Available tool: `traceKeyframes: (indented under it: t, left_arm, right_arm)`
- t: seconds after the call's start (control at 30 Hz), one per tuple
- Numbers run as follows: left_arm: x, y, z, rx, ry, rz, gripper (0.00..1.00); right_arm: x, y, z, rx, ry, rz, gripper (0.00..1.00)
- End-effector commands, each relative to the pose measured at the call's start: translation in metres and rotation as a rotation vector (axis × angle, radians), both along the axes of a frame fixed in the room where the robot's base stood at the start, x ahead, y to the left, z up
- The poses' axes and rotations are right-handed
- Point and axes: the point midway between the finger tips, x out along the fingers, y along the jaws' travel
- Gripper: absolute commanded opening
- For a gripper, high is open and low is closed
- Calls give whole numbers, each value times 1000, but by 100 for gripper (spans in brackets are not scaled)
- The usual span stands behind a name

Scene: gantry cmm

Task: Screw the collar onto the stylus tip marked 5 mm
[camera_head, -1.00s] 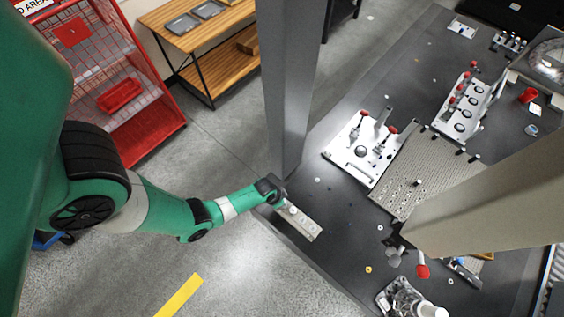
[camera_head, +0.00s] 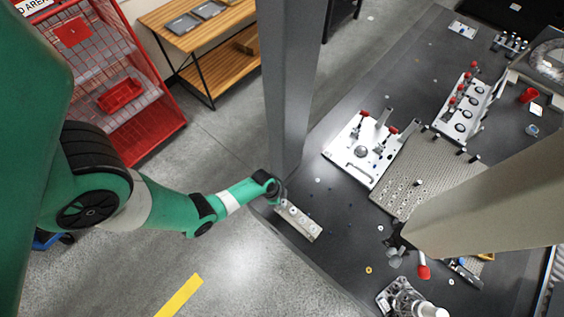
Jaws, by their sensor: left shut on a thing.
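My left gripper (camera_head: 280,199) is at the far end of a small pale block (camera_head: 298,221) near the table's left edge. The block has a row of small round features on its top. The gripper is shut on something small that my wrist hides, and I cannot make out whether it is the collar. The stylus tip and any 5 mm mark are too small to read. I cannot tell whether the held thing touches the block. My right gripper does not show.
The dark table (camera_head: 335,262) carries scattered small washers. A white plate with red-handled clamps (camera_head: 360,148) and a perforated plate (camera_head: 428,172) stand to the right. A grey post (camera_head: 290,90) rises behind my left gripper. A metal fixture (camera_head: 405,297) stands at the bottom right.

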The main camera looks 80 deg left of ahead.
Motion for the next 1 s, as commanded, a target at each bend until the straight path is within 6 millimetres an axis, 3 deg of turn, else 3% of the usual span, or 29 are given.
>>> traceKeyframes:
  t: [0.33,0.73,1.0]
  left_arm:
    - [-1,-1,1,-8,4,-386,0]
    - [-1,-2,0,-9,6,-480,0]
    - [-2,-3,-2,-12,4,-856,0]
  right_arm:
    - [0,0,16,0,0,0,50]
    - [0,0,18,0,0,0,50]
    - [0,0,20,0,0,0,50]
